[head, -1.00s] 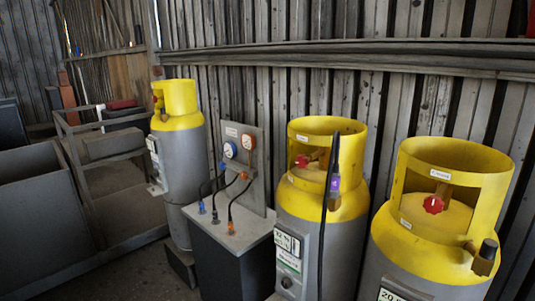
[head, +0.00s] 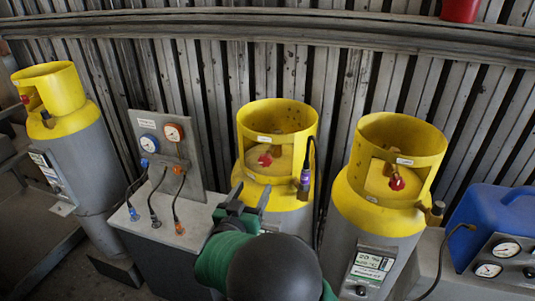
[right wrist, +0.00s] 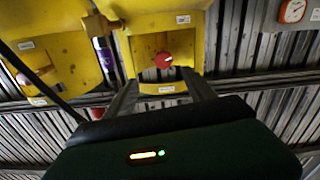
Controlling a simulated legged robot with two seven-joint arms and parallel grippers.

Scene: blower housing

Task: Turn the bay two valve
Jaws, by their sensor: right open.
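Three grey cylinders with yellow collars stand in a row: left (head: 50,90), middle (head: 278,118) and right (head: 400,135). I cannot read their bay labels. The middle cylinder has a red valve knob (head: 265,159) inside its collar opening. The right cylinder's red knob (head: 397,182) also shows. My right gripper (head: 250,193) is open and empty, low in front of the middle cylinder's collar. In the right wrist view, which looks turned over, a red knob (right wrist: 163,60) lies in a collar window beyond and between the finger tips, apart from them. My left gripper is out of view.
A grey box with a gauge panel (head: 145,122) and several hoses stands left of the middle cylinder. A dark hose with a purple fitting (head: 305,178) hangs at the middle collar's right side. A blue container (head: 490,220) and gauges are at right. Corrugated wall behind.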

